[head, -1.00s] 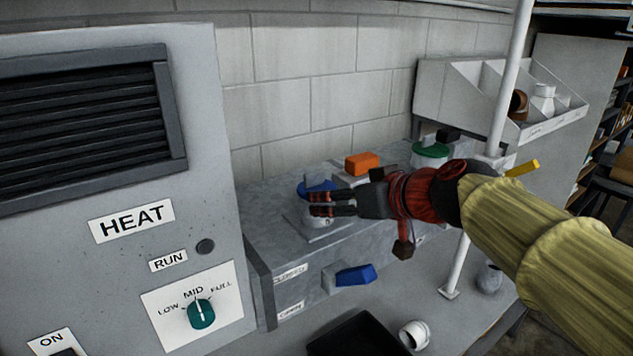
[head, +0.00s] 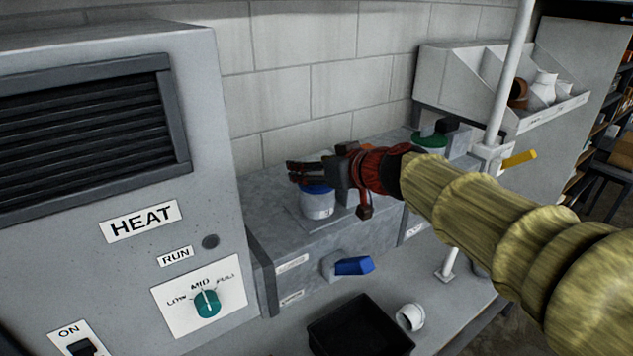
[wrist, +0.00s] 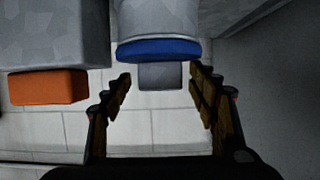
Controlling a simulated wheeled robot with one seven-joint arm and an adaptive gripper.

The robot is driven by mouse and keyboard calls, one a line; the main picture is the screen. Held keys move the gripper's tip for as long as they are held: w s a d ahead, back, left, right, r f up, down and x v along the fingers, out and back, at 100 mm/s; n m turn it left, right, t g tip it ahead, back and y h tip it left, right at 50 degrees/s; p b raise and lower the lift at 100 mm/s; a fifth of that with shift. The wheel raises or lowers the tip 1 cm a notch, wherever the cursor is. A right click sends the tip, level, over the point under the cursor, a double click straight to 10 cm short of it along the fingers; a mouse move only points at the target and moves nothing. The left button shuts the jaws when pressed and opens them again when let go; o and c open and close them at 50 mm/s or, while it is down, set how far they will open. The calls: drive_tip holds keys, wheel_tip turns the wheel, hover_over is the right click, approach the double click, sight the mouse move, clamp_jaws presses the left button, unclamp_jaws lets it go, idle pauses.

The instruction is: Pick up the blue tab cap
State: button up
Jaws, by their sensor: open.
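The blue tab cap (head: 318,187) sits on top of a short grey cylinder (head: 317,206) on the grey duct. In the wrist view the blue cap (wrist: 160,50) shows as a blue rim, with a grey tab (wrist: 160,76) sticking out beyond it. My gripper (head: 296,172) is open and empty, just above and behind the cap in the head view, hiding part of its top. In the wrist view its fingers (wrist: 161,75) stand either side of the tab, with gaps on both sides. I cannot tell whether the fingertips are level with the tab.
An orange block (wrist: 47,87) lies to the left in the wrist view. A blue lever handle (head: 353,266) sticks out from the duct front. A green cap (head: 430,140) sits farther right. A white pole (head: 510,90) stands close to my arm. The grey heater cabinet (head: 225,110) is at left.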

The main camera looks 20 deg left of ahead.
drive_tip(key=shift+s, duration=0.1)
drive_tip(key=c, duration=1.3)
